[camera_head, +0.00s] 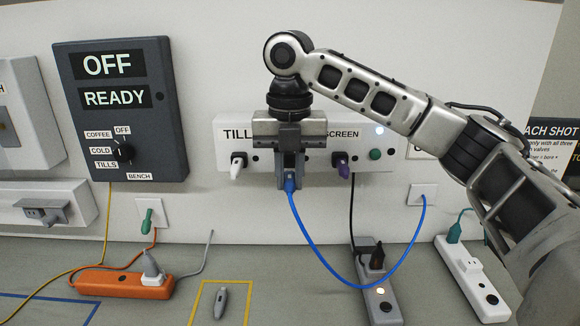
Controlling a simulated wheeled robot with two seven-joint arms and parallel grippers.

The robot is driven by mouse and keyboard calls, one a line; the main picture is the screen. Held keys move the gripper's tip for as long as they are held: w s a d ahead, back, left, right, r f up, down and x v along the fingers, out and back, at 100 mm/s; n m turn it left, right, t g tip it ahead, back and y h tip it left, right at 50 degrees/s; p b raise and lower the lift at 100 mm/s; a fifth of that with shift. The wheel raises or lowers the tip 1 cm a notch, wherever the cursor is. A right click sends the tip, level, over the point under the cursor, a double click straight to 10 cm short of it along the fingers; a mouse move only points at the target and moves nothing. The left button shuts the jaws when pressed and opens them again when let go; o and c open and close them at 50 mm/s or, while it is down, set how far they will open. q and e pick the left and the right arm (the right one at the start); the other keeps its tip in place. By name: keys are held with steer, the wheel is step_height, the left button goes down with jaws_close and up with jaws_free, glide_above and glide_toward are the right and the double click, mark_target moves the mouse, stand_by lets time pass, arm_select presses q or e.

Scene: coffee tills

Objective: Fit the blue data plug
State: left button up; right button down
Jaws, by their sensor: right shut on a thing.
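My right gripper (290,183) reaches down in front of the white TILL/SCREEN panel (228,151) on the wall. It is shut on the blue data plug (290,186), of which only a small part shows between the fingers. The blue cable (318,250) hangs from the plug, loops down to the right and rises to a white wall plate (423,194). The gripper hides the middle of the panel, so I cannot tell whether the plug touches a socket. My left gripper is not in view.
The panel carries a white plug (237,165), a purple plug (341,162) and a green button (375,154). A dark switch box (160,120) reads OFF and READY. Below lie an orange power strip (120,284), a grey strip (383,303) and a white strip (470,275).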

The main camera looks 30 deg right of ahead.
mark_target(290, 171)
stand_by(0.4)
steer(key=shift+w+d, duration=0.45)
steer(key=shift+w, duration=0.25)
steer(key=shift+w+d, duration=0.4)
steer(key=shift+w, duration=0.25)
steer(key=shift+w+d, duration=0.1)
steer(key=shift+w, duration=0.05)
stand_by(0.3)
steer(key=shift+w+d, duration=0.5)
steer(key=shift+w, duration=0.3)
steer(key=c, duration=1.3)
jaws_free()
steer(key=shift+r, duration=0.1)
